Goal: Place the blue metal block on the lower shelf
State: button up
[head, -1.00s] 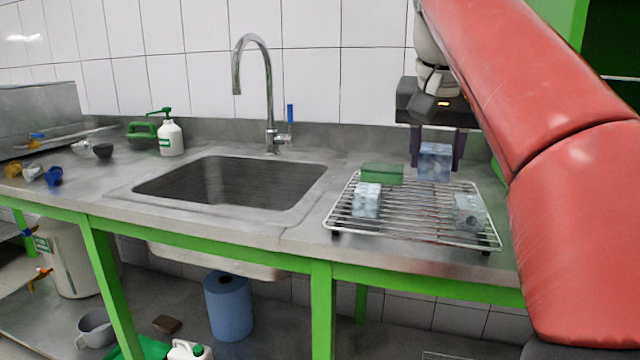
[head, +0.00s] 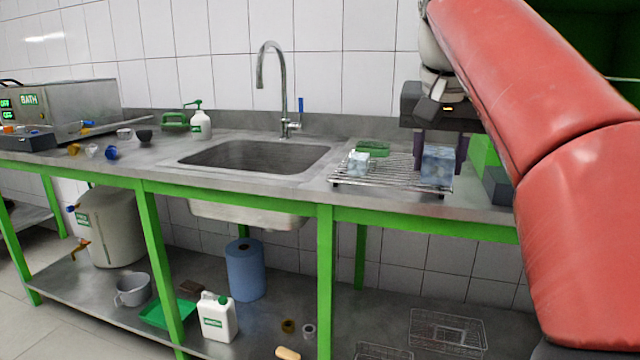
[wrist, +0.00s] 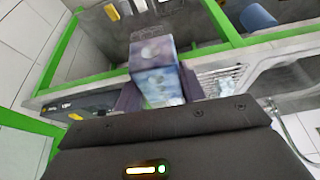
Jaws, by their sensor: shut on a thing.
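My gripper (head: 439,150) is shut on the blue metal block (head: 438,167), a blue-grey cube with a marbled surface. In the head view it shows in front of the right end of the wire rack (head: 395,176). In the wrist view the block (wrist: 158,72) sits between the dark fingers. The lower shelf (head: 262,318) is a grey metal sheet beneath the counter, between green legs. A lighter blue-grey block (head: 358,163) and a green sponge (head: 373,148) are on the rack.
The shelf holds a blue paper roll (head: 245,270), a white canister (head: 216,317), a green tray (head: 166,314), a grey mug (head: 133,290) and wire baskets (head: 447,331). A green leg (head: 325,280) and the counter edge stand before it. The sink (head: 255,157) is left of the rack.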

jog(key=w+a+f+n+y, duration=0.1)
jog(key=w+a+f+n, duration=0.3)
jog(key=f, duration=0.9)
jog(key=w+a+f+n+y, duration=0.1)
jog(key=w+a+f, duration=0.35)
jog(key=f, duration=0.95)
jog(key=w+a+f+n+y, duration=0.1)
jog(key=w+a+f+n, duration=0.15)
jog(key=a+f, duration=0.75)
jog(key=s+d+f+m+h, duration=0.1)
jog(key=d+f, duration=0.2)
jog(key=f, duration=0.5)
jog(key=s+d+f, duration=0.2)
jog(key=d+f, duration=0.1)
jog(key=f, duration=0.5)
jog(key=s+d+f+m, duration=0.1)
jog(key=s+d+f, duration=0.1)
jog(key=d, duration=0.3)
jog(key=s+d+f+m, duration=0.1)
jog(key=s+d+f, duration=0.1)
jog(key=d+f, duration=0.2)
jog(key=shift+s+d+h, duration=0.3)
jog(key=shift+s+d, duration=0.1)
jog(key=shift+d, duration=0.6)
jog(key=shift+m, duration=0.25)
